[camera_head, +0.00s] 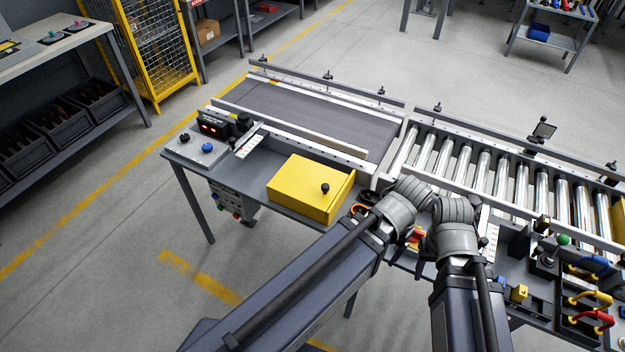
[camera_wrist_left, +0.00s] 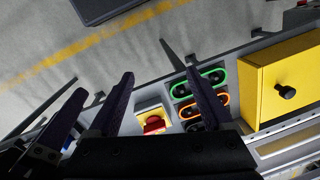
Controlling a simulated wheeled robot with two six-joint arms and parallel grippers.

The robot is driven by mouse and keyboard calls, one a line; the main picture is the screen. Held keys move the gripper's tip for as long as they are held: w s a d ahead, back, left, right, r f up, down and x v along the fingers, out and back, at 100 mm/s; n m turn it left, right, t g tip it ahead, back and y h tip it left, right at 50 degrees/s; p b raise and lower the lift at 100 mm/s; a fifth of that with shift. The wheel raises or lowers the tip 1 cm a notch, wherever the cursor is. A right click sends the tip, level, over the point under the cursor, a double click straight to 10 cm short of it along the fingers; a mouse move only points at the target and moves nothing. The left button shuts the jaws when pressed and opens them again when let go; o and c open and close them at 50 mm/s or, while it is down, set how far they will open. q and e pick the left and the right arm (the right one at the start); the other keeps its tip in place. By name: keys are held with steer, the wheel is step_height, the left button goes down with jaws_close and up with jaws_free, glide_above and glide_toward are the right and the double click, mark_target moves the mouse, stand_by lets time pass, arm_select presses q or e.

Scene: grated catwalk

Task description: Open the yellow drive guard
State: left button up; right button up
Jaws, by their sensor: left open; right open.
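The yellow drive guard (camera_head: 303,184) is a box with a black knob (camera_head: 325,188) on top, on the near side of the belt conveyor. It looks shut. It also shows at the right of the left wrist view (camera_wrist_left: 292,72), knob included. My left gripper (camera_wrist_left: 160,92) is open and empty in that view, to the left of the guard and apart from it; in the head view my own arm mostly hides it. My right gripper (camera_head: 424,262) is partly visible beside the right forearm, right of the guard and not touching it. Nothing shows in its jaws.
A red button on a yellow base (camera_wrist_left: 152,123) and green and orange rings (camera_wrist_left: 207,100) lie near my left fingers. A control box (camera_head: 212,127) stands left of the guard. Rollers (camera_head: 490,165) and coloured handles (camera_head: 590,300) are at right.

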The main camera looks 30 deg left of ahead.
arm_select(q)
steer(key=w+a+n, duration=0.2)
steer(key=w+a, duration=0.1)
steer(key=w+a+r+n+p, duration=0.1)
steer(key=w+a+n, duration=0.1)
steer(key=w+a, duration=0.1)
steer(key=w+a+r+n+p, duration=0.1)
steer(key=w+a, duration=0.2)
steer(key=shift+w+n+h, duration=0.3)
steer(key=shift+w+n, duration=0.05)
steer(key=shift+n, duration=0.05)
steer(key=shift+c, duration=1.4)
steer(key=r+n+p, duration=0.2)
steer(key=n, duration=0.4)
glide_above(325, 185)
steer(key=shift+f+h, duration=0.25)
steer(key=shift+h, duration=0.05)
step_height(325, 185, down, 8)
steer(key=b, duration=0.8)
steer(key=shift+d, duration=0.1)
steer(key=shift+r, duration=0.1)
steer(key=shift+c, duration=0.2)
jaws_close()
